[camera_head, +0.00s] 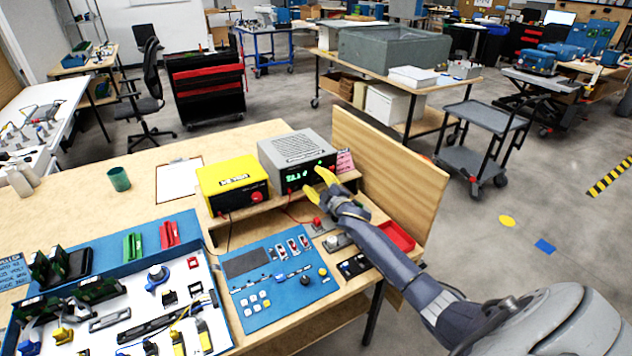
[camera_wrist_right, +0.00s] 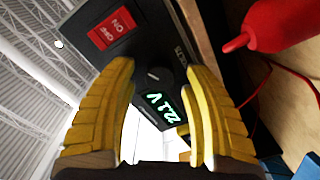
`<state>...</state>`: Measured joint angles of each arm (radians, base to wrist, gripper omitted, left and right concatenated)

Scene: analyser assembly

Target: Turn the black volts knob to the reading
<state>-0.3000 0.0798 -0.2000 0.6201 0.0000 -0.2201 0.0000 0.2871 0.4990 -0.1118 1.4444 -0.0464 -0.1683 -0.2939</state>
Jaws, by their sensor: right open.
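The grey power supply (camera_head: 297,148) stands on a wooden shelf on the bench, its dark front panel carrying a green lit display (camera_head: 297,175). In the right wrist view the display (camera_wrist_right: 166,108) seems to read about 22.1 V, seen at a slant. The black volts knob (camera_wrist_right: 153,76) sits on the panel beside the display, with "VOLTS" lettering near it. My right gripper (camera_head: 316,182) has yellow fingers and is open in front of the panel. In the right wrist view its fingertips (camera_wrist_right: 163,68) lie either side of the knob; contact cannot be told. My left gripper is not in view.
A red on/off switch (camera_wrist_right: 110,31) is on the same panel. A yellow meter box (camera_head: 231,184) stands left of the supply. A red plug (camera_wrist_right: 285,25) with red wire is close to the fingers. A wooden partition (camera_head: 388,175) stands right of the supply.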

